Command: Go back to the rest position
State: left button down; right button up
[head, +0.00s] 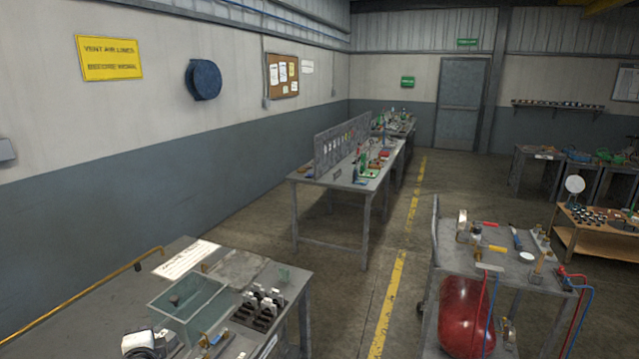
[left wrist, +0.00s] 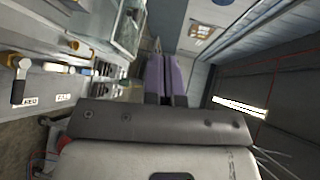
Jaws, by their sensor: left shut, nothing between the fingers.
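My left gripper (left wrist: 166,60) shows in the left wrist view, with two purple fingers side by side beyond the dark palm. It is shut and empty, and it touches nothing that I can make out. No gripper can be made out in the head view. My right gripper is in neither view.
A near bench (head: 225,345) at lower left holds a glass tank (head: 188,303), black fittings (head: 258,310) and a white sheet (head: 186,259). A grey cart (head: 505,281) with a red tank (head: 466,315) stands at right. Floor (head: 345,300) between them is clear.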

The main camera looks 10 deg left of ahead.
pick_arm(q)
jog(key=s+d+f+n+g+h, duration=0.1)
jog(key=s+d+f+n+h, duration=0.25)
jog(key=s+d, duration=0.6)
jog(key=s+d+f+n+g+h, duration=0.15)
jog(key=s+d+f+h, duration=0.35)
jog(key=d, duration=0.8)
jog(key=s+d+f+n+g, duration=0.15)
jog(key=s+f, duration=0.25)
jog(key=s, duration=0.4)
jog(key=s+d+f+n+g+h, duration=0.1)
jog(key=s+d+f+g, duration=0.2)
jog(key=s, duration=0.5)
jog(key=s+d+f+n+g, duration=0.1)
jog(key=s+f+n+g, duration=0.1)
jog(key=s+f, duration=0.5)
notch_tip(320, 180, up, 32)
jog(key=p, duration=3)
jog(key=shift+a+r+t+p, duration=0.15)
jog(key=shift+a+t+p, duration=0.05)
jog(key=shift+t+p, duration=0.15)
jog(key=shift+m, duration=0.25)
